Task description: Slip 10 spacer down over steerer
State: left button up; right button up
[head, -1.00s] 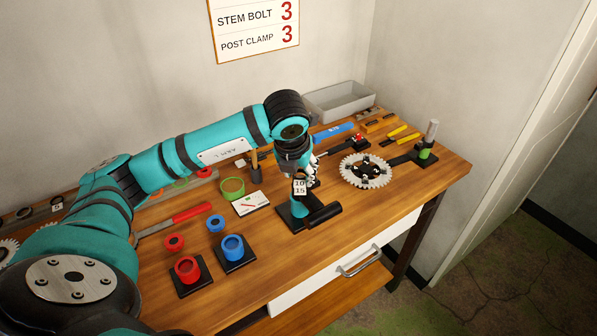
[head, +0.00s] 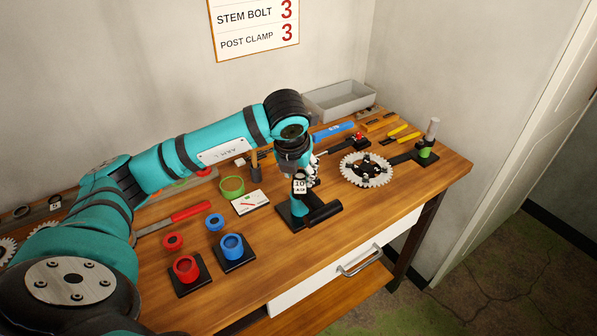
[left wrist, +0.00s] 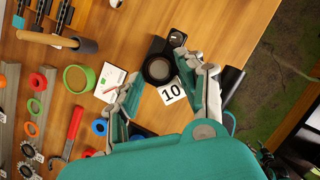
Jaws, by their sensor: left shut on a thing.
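The 10 spacer (head: 299,185), a black ring with a white "10" tag, is in my left gripper (head: 308,176). In the left wrist view the spacer's tag (left wrist: 171,94) hangs beside a dark ring between the two fingers of the left gripper (left wrist: 158,66), which are shut on it. The spacer is above a teal upright (head: 297,208) on a black base. A second tag shows partly just below the "10" tag. The steerer is largely hidden by the gripper and spacer, so I cannot tell how far the spacer is around it. My right gripper is not seen.
A toothed chainring (head: 366,170) lies right of the stand. A black horizontal cylinder (head: 323,214) sits close at the stand's right. Blue (head: 233,248) and red (head: 187,269) cups, a white card (head: 250,203) and a green-rimmed cup (head: 232,187) are left of it. The table front is clear.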

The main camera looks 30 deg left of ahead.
pick_arm(q)
jog(key=o, duration=0.8)
jog(key=v, duration=1.2)
